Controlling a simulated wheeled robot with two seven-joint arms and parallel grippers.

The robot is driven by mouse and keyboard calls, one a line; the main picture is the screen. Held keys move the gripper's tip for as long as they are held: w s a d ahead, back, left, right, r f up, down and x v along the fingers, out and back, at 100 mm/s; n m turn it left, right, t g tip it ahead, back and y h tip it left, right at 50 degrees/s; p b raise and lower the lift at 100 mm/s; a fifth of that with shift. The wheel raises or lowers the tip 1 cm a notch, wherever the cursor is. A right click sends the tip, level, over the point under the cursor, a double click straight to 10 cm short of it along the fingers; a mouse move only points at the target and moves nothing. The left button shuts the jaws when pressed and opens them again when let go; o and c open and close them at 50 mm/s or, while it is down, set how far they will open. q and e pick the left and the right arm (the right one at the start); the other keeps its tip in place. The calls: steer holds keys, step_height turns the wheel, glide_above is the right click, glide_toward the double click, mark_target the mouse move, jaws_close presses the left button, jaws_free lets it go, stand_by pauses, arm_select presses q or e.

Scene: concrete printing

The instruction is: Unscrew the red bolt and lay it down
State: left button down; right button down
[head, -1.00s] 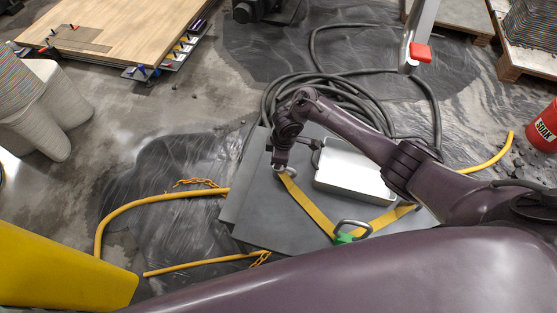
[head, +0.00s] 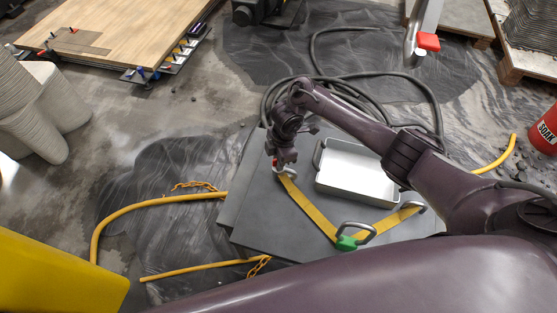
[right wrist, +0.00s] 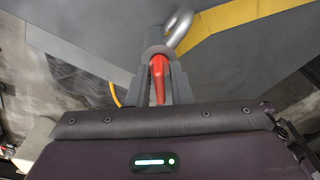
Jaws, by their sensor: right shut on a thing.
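The red bolt (right wrist: 158,78) stands between the fingers of my right gripper (right wrist: 160,88) in the right wrist view. The gripper is shut on it. In the head view my right gripper (head: 284,164) points down at the left end of the yellow strap (head: 308,207), and only a sliver of red shows beside its fingers. A grey metal shackle (right wrist: 180,30) is just beyond the bolt, close to a grey collar. I cannot tell whether the bolt is still seated there. My left gripper is not in view.
An open metal tray (head: 325,186) lies right of the gripper on the grey slab (head: 260,222). A green piece (head: 346,243) sits at the strap's bend near another shackle. A dark hose (head: 437,110) coils behind. The slab's left part is bare.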

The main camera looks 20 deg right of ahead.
steer(key=shift+f+n+b, duration=0.2)
steer(key=shift+n+b, duration=0.2)
steer(key=n+b, duration=0.2)
steer(key=shift+n, duration=0.8)
steer(key=shift+r+n+g, duration=0.2)
steer(key=shift+n+g, duration=0.1)
